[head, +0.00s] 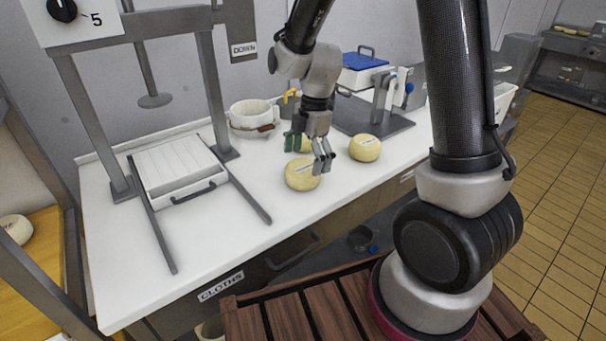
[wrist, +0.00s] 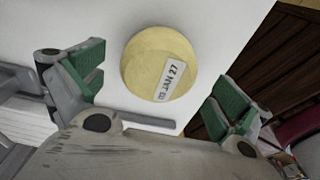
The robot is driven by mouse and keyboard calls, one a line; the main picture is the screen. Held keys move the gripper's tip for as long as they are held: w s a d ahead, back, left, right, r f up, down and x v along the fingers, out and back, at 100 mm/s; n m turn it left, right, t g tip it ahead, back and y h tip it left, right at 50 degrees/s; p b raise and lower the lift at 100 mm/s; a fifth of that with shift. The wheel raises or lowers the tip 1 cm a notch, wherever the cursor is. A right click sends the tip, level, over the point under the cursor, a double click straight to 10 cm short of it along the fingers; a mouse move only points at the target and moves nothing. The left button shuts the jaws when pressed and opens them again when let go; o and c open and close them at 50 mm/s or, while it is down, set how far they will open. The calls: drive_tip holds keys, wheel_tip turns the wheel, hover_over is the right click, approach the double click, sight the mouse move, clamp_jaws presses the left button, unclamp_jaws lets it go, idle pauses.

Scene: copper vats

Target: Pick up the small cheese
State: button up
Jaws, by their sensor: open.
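A round pale-yellow cheese (head: 300,176) sits on the white worktop below my gripper (head: 308,154). In the wrist view this cheese (wrist: 148,58) lies between and beyond my open fingers, with a white label reading "JAN 27". My gripper's green-padded fingers also show there (wrist: 163,80), wide apart and empty, not touching it. A second cheese (head: 364,148) sits to the right, looking slightly smaller in the head view. I cannot tell surely which is smallest.
A press frame with a white slatted tray (head: 178,170) and long rails stands left. A white pot (head: 250,116) stands behind. A scale-like stand (head: 372,118) and a blue-lidded box (head: 362,70) are at the back right. Another cheese (head: 16,229) lies far left.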

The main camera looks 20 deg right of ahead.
sight(304, 164)
drive_tip(key=f, duration=0.2)
drive_tip(key=a+f, duration=0.1)
drive_tip(key=f, duration=0.1)
drive_tip(key=shift+s, duration=0.1)
drive_tip(key=c, duration=1.3)
drive_tip(key=shift+o, duration=0.2)
drive_tip(key=shift+r, duration=0.15)
